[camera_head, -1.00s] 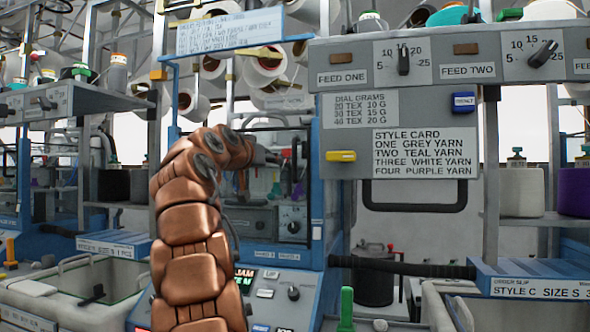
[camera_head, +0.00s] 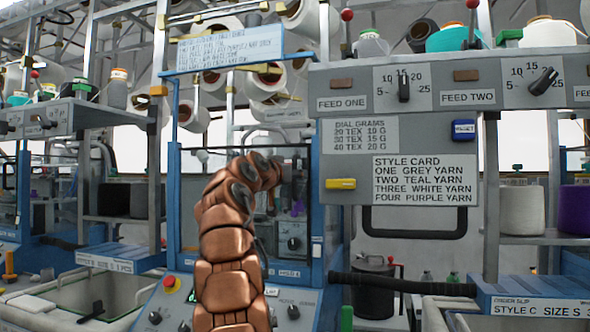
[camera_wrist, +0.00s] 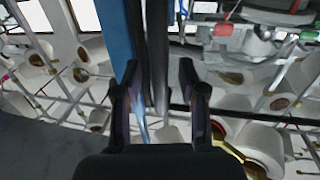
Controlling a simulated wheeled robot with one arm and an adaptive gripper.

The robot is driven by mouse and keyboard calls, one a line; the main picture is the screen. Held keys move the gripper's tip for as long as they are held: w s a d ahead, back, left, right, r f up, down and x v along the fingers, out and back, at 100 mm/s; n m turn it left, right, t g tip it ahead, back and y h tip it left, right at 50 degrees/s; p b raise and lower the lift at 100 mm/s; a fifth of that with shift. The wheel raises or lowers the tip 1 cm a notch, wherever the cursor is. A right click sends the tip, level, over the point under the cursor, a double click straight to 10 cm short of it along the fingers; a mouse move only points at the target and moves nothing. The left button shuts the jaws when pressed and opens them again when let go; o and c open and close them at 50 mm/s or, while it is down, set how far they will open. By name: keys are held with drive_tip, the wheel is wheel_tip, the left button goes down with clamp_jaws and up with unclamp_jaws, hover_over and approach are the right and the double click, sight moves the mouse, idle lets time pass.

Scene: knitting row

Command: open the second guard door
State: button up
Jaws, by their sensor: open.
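A guard door with a clear panel in a blue frame (camera_head: 316,180) stands at the centre of the head view, behind my copper arm. I cannot tell from here whether it stands ajar. My gripper (camera_head: 290,172) is at the right side of this door, small, dark and partly hidden by my arm. In the wrist view, my gripper (camera_wrist: 158,72) is open, one finger on each side of a dark upright bar (camera_wrist: 158,45), which looks like the door handle. A blue post (camera_wrist: 118,35) runs beside the bar. Contact between fingers and bar is not clear.
A grey feed panel (camera_head: 348,150) with dials and a style card juts out at the right. A control panel with a red button (camera_head: 170,282) lies below the door. Bins stand low on both sides. Yarn cones (camera_wrist: 85,50) fill the wrist view's background.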

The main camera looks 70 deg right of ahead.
drive_tip(key=shift+d, duration=0.15)
drive_tip(key=shift+c, duration=0.3)
clamp_jaws()
